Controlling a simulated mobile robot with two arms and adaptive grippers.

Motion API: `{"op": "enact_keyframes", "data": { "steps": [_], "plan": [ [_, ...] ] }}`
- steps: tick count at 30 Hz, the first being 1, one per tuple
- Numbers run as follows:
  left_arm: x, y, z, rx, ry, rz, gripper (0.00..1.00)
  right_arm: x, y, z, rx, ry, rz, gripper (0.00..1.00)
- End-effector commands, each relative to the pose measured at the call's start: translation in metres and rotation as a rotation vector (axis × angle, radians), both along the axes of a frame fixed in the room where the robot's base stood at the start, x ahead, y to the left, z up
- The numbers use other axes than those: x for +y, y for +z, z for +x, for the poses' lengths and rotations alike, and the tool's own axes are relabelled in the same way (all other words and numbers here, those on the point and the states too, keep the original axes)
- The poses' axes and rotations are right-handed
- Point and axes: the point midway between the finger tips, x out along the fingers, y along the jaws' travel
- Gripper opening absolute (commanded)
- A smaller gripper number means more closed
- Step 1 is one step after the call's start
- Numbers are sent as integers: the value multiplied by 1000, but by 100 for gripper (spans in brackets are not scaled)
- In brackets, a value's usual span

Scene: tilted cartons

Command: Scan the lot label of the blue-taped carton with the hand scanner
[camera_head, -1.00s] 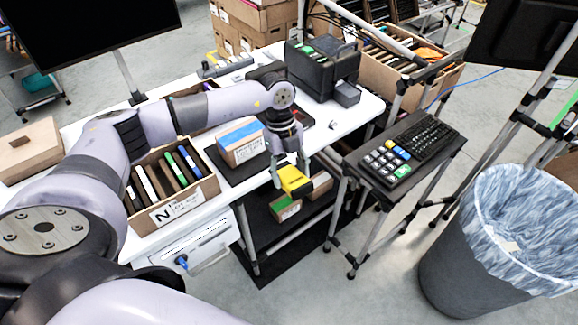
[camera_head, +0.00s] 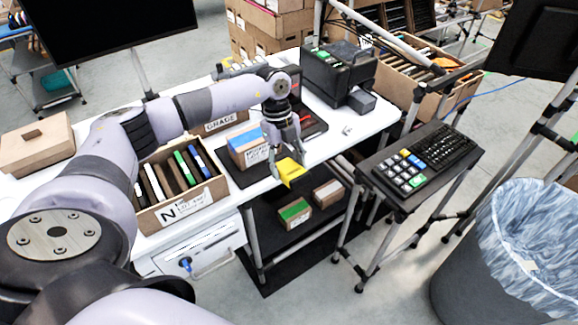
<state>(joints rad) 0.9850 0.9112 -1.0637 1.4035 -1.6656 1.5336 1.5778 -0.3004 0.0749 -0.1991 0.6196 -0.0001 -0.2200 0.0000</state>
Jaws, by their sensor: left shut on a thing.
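The blue-taped carton (camera_head: 248,150) sits on a dark mat on the white table, with blue tape across its top and a printed label on its front face. My left gripper (camera_head: 284,166) is shut on the yellow hand scanner (camera_head: 291,171), just right of the carton and near the table's front edge. The scanner is tilted and apart from the carton. I cannot tell where its scanning face points. My right gripper is not in view.
A green-taped carton (camera_head: 295,213) and another carton (camera_head: 328,193) lie on the lower shelf. A file box (camera_head: 185,208) stands left of the blue-taped carton. A keyboard stand (camera_head: 380,190) and a lined bin (camera_head: 470,290) are at the right. A black printer-like box (camera_head: 335,75) stands behind.

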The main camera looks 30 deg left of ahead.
Motion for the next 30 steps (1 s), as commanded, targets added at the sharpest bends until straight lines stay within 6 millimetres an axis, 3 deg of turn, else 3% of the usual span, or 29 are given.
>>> {"op": "enact_keyframes", "data": {
  "steps": [8,21,30],
  "plan": [
    [0,8,0,-1,-1,0,31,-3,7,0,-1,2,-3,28],
    [0,50,0,0,-1,0,31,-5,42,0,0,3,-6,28],
    [0,51,0,0,-1,0,31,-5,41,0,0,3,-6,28]
  ]
}}
